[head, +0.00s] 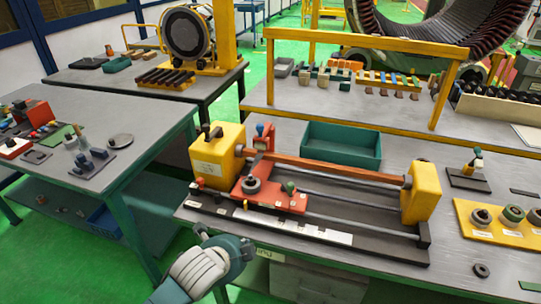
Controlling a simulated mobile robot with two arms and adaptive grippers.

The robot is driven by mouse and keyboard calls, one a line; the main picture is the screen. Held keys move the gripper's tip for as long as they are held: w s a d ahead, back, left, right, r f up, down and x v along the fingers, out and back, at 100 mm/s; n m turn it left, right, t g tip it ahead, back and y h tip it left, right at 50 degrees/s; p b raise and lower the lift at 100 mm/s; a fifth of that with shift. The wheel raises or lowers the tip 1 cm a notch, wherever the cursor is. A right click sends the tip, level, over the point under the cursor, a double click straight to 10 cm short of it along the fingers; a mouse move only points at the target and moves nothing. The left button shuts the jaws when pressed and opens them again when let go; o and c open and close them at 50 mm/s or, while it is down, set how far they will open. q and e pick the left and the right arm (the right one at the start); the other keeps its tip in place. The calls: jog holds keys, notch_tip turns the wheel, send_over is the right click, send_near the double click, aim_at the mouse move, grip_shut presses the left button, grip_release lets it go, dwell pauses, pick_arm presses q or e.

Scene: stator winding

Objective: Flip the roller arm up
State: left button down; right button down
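A winding fixture stands on the near table, with a yellow block (217,160) at its left end and another yellow block (422,192) at its right end. A brown-red bar (335,172) runs between them above two thin rails. A red carriage (285,199) sits on the rails near the left block, bearing a dark round roller (251,185) and a green knob (290,187). I cannot clearly tell the roller arm apart from the carriage. My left gripper (204,234) is low, in front of the fixture's left front corner, apart from the carriage; its fingers are unclear. My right gripper is out of view.
A green open bin (342,145) stands behind the fixture. A yellow plate (500,222) with several rings lies to the right, near a loose dark ring (481,270). A yellow frame (365,45) rises behind. The front right tabletop is mostly clear.

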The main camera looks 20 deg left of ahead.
pick_arm(q)
jog(key=w+a+r+m+t, duration=0.2)
jog(key=w+r+m, duration=0.6)
jog(key=w+a+r+m+t, duration=0.1)
jog(key=w+r+m+t, duration=0.2)
jog(key=w+r+m, duration=0.5)
jog(key=shift+w+a+r+m, duration=0.35)
jog(key=shift+r+m, duration=0.2)
jog(key=shift+m, duration=0.25)
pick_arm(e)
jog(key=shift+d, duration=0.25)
pick_arm(q)
jog(key=shift+s, duration=0.1)
